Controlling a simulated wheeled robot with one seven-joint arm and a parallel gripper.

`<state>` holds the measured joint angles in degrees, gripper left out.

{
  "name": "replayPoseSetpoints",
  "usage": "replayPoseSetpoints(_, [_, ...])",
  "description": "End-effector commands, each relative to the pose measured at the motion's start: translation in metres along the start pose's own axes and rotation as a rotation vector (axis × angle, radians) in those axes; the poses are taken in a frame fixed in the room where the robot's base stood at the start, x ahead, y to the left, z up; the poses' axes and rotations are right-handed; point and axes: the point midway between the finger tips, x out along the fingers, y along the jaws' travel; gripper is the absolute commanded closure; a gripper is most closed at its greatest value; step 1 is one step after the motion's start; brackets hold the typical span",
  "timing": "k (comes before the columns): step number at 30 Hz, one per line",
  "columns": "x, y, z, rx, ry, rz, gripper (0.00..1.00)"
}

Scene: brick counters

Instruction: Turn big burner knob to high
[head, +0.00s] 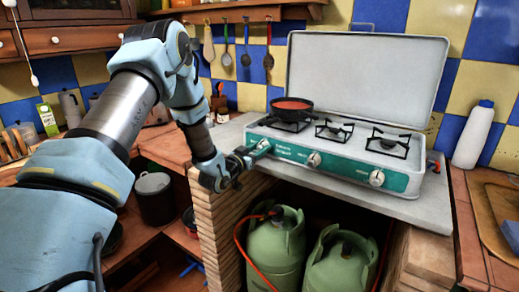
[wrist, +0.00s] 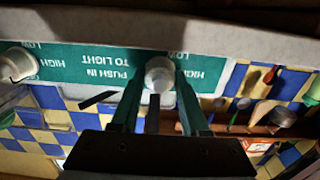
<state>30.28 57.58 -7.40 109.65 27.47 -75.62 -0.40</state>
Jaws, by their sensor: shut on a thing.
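The stove (head: 350,145) has a green front panel with three knobs. My gripper (head: 257,149) is at the panel's left end in the head view, its fingers on either side of the leftmost knob. In the wrist view this pale round knob (wrist: 159,72) sits between the two fingertips, in front of the "PUSH IN TO LIGHT" and "HIGH"/"LOW" lettering. The gripper is shut on it. The knob's pointer direction cannot be made out. The middle knob (head: 314,159) and right knob (head: 377,178) are free. Which knob serves the big burner is not readable.
A dark pan (head: 292,108) with red contents stands on the left burner. The stove lid (head: 366,82) is raised behind. A white bottle (head: 474,135) stands to the right. Green gas cylinders (head: 275,245) with an orange hose stand under the counter, beside a brick pillar (head: 227,225).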

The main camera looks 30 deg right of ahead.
Motion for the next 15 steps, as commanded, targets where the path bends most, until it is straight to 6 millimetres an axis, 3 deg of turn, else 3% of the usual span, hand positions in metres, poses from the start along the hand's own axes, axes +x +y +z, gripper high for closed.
replayPoseSetpoints(8, [0.0,-0.0003,0.0012,-0.054,0.001,0.0,1.0])
replayPoseSetpoints(15, [-0.0004,-0.0012,0.0032,-0.209,0.001,-0.001,1.0])
